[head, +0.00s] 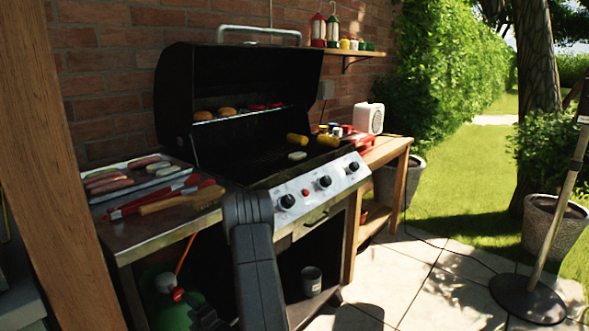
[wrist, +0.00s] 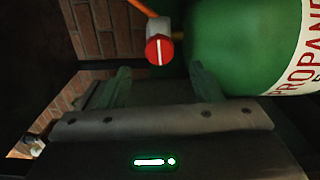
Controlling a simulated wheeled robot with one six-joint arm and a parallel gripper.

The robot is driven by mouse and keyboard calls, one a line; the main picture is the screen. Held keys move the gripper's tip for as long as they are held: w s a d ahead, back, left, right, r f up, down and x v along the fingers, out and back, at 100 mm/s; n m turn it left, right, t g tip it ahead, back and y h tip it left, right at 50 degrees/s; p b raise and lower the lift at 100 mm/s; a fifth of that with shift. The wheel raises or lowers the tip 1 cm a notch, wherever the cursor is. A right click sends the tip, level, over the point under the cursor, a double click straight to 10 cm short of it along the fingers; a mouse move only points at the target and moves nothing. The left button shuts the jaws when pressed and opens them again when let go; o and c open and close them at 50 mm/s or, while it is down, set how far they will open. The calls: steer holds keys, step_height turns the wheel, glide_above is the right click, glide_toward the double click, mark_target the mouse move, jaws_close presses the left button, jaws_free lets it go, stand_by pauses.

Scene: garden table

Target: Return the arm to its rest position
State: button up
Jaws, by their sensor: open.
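My gripper (wrist: 162,88) shows in the wrist view with its two fingers apart and nothing between them. It is close to a green propane tank (wrist: 240,45) and its red valve knob (wrist: 158,50), which appear just beyond the fingertips; I cannot tell whether anything touches.
The open grill (head: 240,75) holds food. Its left shelf bears a tray (head: 123,166), red tongs (head: 125,211) and a brush (head: 180,201). In the head view the tank (head: 187,301) stands below. A wooden post (head: 60,170) is at left. Paving at right is partly clear.

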mark_target(179, 297)
steer(key=v, duration=0.5)
steer(key=b+x, duration=0.1)
steer(key=x, duration=1.2)
steer(key=shift+a+b, duration=0.2)
steer(key=shift+b, duration=0.15)
steer(key=n, duration=0.4)
steer(key=shift+d+b, duration=0.1)
steer(key=shift+b, duration=0.3)
steer(key=n, duration=0.4)
steer(key=shift+f, duration=0.1)
steer(key=n, duration=0.4)
steer(key=shift+b, duration=0.3)
steer(key=n, duration=0.5)
steer(key=shift+d, duration=0.1)
steer(key=shift+s+d, duration=0.4)
steer(key=shift+d, duration=0.1)
